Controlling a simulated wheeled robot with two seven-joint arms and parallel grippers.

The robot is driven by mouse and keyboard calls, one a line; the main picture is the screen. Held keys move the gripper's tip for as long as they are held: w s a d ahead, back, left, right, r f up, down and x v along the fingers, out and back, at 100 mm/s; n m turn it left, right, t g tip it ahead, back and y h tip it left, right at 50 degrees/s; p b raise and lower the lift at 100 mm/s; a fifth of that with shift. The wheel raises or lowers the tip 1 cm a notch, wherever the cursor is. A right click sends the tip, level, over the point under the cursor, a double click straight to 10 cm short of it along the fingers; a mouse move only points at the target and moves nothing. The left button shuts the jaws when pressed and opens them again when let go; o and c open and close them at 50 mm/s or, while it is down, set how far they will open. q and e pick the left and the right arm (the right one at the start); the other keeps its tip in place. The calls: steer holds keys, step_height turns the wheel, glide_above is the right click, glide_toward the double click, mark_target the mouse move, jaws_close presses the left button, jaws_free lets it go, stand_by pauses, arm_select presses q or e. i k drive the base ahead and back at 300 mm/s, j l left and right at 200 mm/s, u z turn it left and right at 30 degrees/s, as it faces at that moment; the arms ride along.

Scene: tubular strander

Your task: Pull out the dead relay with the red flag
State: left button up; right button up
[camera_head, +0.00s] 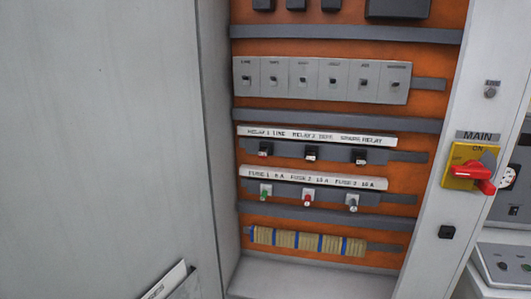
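Three small black relays sit in a row on a grey rail inside the open orange-backed cabinet: the left relay (264,149), the middle relay (311,153) and the right relay (360,156). A white label strip (318,136) above them reads relay 1 line, relay 2 and spare relay. Each relay has a small pale mark low on its front. Reddish specks seem to show on these marks, but they are too small to tell which one is a red flag. Neither of my grippers is in view.
Below the relays are green, red and grey fuses (308,197) and a terminal strip (308,242). Grey breakers (320,80) are above. A red-handled MAIN switch (472,170) is on the right frame. A grey door (110,130) fills the left; papers (165,282) stand below.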

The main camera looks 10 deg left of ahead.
mark_target(263, 153)
steer(key=i+l+u, duration=0.15)
steer(key=i+l, duration=0.2)
steer(key=i+l+u, duration=0.15)
steer(key=i+l, duration=0.25)
steer(key=i+l+u, duration=0.2)
steer(key=l, duration=0.25)
steer(key=i+l+u, duration=0.15)
steer(key=i+l, duration=0.25)
steer(key=l, duration=0.1)
